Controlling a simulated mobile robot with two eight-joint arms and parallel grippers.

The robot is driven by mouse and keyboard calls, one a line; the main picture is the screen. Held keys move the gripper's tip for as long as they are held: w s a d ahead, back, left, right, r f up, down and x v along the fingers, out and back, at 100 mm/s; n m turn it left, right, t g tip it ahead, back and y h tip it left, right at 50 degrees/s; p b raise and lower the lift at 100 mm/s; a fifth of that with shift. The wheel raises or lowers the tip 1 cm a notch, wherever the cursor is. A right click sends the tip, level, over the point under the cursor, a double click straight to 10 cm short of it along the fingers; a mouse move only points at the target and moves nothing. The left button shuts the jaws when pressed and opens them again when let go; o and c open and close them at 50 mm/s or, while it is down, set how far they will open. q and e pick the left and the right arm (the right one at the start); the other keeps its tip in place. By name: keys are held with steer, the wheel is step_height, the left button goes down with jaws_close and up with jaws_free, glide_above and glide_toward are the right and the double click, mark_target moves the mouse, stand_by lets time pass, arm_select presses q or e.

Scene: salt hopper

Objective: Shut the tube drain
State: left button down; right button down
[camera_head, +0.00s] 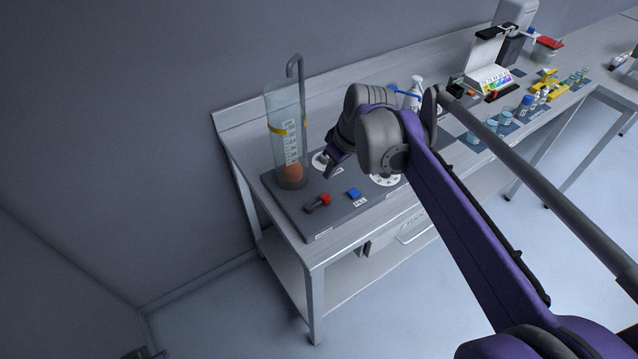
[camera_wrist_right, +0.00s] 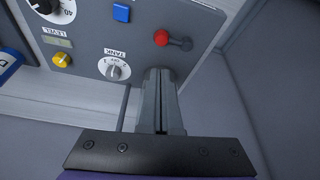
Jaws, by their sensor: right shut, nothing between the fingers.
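The clear tube (camera_head: 287,130) stands upright on a dark base plate (camera_head: 287,212) at the bench's left end, with a yellow band and an orange-brown ball low inside. A red-knobbed lever (camera_head: 325,198) with a dark stem lies at the plate's front, near the tube's foot; it also shows in the right wrist view (camera_wrist_right: 161,38). My right gripper (camera_head: 330,170) is above the plate, right of the tube. In the wrist view its fingers (camera_wrist_right: 160,75) are together, empty, and appear just short of the lever. A dark part at the bottom left edge may be my left gripper (camera_head: 145,354).
A blue button (camera_head: 354,193) marked FILL sits right of the lever. The wrist view shows a TANK knob (camera_wrist_right: 117,70), a yellow button (camera_wrist_right: 62,60) and a black dial (camera_wrist_right: 50,8). A bent pipe (camera_head: 294,64) rises behind the tube. Bottles and racks stand farther right.

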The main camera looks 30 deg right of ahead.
mark_target(325, 199)
steer(key=x, duration=1)
steer(key=shift+w+b, duration=0.15)
steer(key=shift+b, duration=0.15)
